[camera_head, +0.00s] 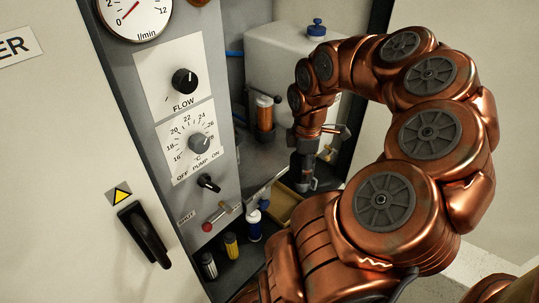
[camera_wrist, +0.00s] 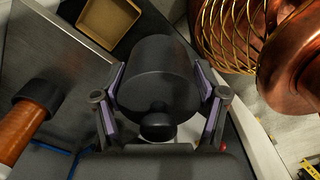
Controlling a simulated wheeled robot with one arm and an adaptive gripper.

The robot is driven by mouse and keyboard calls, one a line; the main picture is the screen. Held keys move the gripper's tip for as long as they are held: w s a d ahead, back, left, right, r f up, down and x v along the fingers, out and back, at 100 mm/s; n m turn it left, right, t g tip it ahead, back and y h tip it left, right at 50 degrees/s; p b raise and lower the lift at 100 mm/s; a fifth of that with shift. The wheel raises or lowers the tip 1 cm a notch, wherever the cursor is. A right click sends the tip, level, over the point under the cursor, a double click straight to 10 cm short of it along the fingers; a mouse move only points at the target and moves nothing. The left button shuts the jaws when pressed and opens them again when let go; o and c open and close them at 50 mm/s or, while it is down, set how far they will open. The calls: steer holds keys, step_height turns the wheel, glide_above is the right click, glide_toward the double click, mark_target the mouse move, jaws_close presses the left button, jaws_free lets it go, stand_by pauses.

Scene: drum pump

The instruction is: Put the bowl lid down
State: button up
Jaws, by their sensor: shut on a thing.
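In the wrist view the bowl lid (camera_wrist: 155,75) is a dark, rounded piece with a small knob on the side near the camera. My gripper (camera_wrist: 160,88) is shut on it, with one finger pad on each side. In the head view my gripper (camera_head: 304,172) points down inside the cabinet recess, and the lid between its fingers is too small and dark to make out clearly. The wrist view shows the lid in front of a dark surface, and I cannot tell its height above it.
An orange cylinder with a black end (camera_wrist: 28,120) is left of the lid. A tan open tray (camera_head: 281,206) lies below my gripper. A pale tank (camera_head: 285,60) stands behind. A blue-and-white bottle (camera_head: 254,225) and the control panel (camera_head: 190,135) are to the left.

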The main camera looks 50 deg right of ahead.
steer(key=b, duration=0.2)
glide_above(271, 162)
steer(key=shift+s+d+f, duration=0.1)
steer(key=shift+s+f, duration=0.05)
steer(key=shift+f, duration=0.45)
steer(key=shift+f+b, duration=0.6)
steer(key=shift+f, duration=1.2)
steer(key=shift+f, duration=0.1)
steer(key=o, duration=1.2)
steer(key=shift+c, duration=0.2)
step_height(271, 162, up, 12)
steer(key=p, duration=0.3)
steer(key=shift+p, duration=0.4)
